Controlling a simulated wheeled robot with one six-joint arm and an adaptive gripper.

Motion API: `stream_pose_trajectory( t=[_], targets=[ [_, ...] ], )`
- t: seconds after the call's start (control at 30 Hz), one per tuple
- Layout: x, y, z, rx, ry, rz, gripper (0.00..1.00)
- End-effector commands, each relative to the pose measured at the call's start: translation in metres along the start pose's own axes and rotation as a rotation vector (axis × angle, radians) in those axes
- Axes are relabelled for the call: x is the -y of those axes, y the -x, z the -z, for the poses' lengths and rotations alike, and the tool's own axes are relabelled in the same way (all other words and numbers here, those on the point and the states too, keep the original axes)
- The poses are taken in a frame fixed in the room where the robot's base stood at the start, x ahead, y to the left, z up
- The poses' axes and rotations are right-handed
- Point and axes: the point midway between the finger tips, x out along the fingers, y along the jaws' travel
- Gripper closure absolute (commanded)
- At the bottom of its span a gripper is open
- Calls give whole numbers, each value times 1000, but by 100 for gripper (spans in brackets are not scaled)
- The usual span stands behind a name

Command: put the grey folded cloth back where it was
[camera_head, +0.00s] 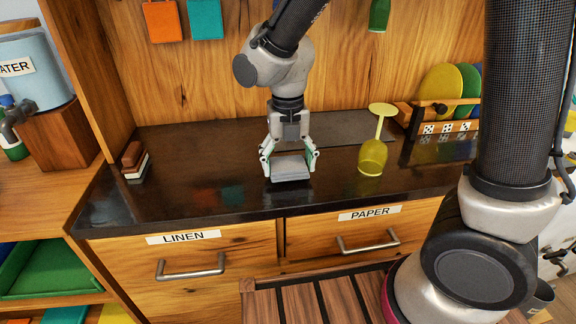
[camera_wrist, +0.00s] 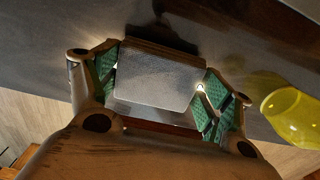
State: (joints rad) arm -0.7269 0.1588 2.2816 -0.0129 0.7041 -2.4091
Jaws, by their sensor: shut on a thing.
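The grey folded cloth (camera_head: 290,167) is at the front part of the dark counter, between the fingers of my gripper (camera_head: 289,158). In the wrist view the cloth (camera_wrist: 157,77) fills the space between the green finger pads of my gripper (camera_wrist: 160,90). The gripper points down and is shut on the cloth from its left and right sides. The cloth lies flat and level, at or very near the counter surface; I cannot tell whether it touches.
A yellow upside-down glass (camera_head: 372,156) stands close to the right of the gripper. A plate rack (camera_head: 440,118) is at the back right. A small brush-like block (camera_head: 134,160) is at the left. Drawers labelled LINEN (camera_head: 184,238) and PAPER (camera_head: 370,213) are shut below.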

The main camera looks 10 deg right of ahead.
Motion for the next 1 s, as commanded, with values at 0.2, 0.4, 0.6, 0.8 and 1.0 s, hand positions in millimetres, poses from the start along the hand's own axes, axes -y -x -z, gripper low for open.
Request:
stream_pose_trajectory(
  t=[0.2,0.4,0.6,0.8,1.0],
  targets=[
    [0,-12,0,1,0,0,55],
    [0,-13,0,0,0,0,55],
    [0,-14,0,1,0,-1,0],
    [0,-14,0,1,0,0,0],
    [0,-11,0,1,0,-1,0]
  ],
)
